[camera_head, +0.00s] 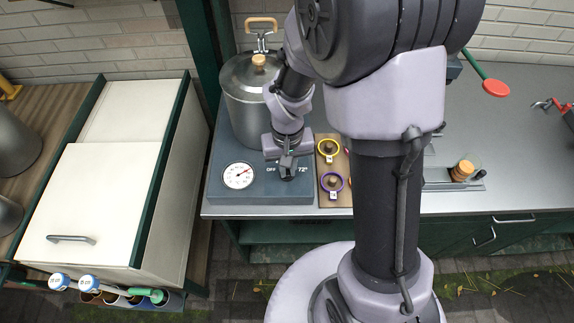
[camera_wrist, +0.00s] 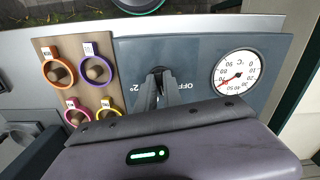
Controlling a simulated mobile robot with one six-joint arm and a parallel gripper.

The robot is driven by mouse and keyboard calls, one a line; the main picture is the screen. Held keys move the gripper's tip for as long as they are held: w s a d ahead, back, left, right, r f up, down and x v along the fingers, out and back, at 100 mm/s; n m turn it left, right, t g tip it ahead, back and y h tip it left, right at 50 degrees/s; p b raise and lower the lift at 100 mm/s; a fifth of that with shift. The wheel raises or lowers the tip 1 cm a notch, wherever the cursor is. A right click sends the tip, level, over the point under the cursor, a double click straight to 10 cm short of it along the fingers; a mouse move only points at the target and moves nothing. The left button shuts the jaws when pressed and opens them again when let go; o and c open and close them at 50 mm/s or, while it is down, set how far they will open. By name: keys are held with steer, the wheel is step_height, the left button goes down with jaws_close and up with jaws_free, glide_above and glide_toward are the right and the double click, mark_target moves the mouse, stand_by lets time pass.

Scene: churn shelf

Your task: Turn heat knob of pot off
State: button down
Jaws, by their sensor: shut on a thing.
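The pot (camera_head: 243,103) is a tall metal vessel with a lid and a wooden knob. It stands at the back of a dark blue-grey heater base (camera_head: 226,193). The base's front panel has a round white thermometer dial (camera_head: 238,176), which also shows in the wrist view (camera_wrist: 235,73). The dark heat knob (camera_wrist: 158,72) sits between the labels "OFF" and "72°". My gripper (camera_head: 287,172) reaches down to the panel there. In the wrist view its fingers (camera_wrist: 157,90) are shut on the knob and hide most of it, so its exact setting cannot be told.
A wooden board (camera_head: 325,192) with several coloured ring tags on knobs lies right of the heater base. A white cabinet (camera_head: 108,205) stands to the left. The grey counter (camera_head: 500,150) is mostly clear at right.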

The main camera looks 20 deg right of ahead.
steer(key=n+p, duration=0.1)
steer(key=n, duration=0.4)
steer(key=shift+d+r+n, duration=0.1)
steer(key=shift+n, duration=0.2)
steer(key=n+p, duration=0.1)
steer(key=n, duration=0.4)
steer(key=shift+w+d+p, duration=0.1)
steer(key=shift+p, duration=0.3)
steer(key=shift+n, duration=0.4)
steer(key=c, duration=1.5)
jaws_free()
step_height(320, 180, up, 17)
steer(key=p, duration=0.5)
steer(key=shift+r+p, duration=0.15)
steer(key=shift+p, duration=0.15)
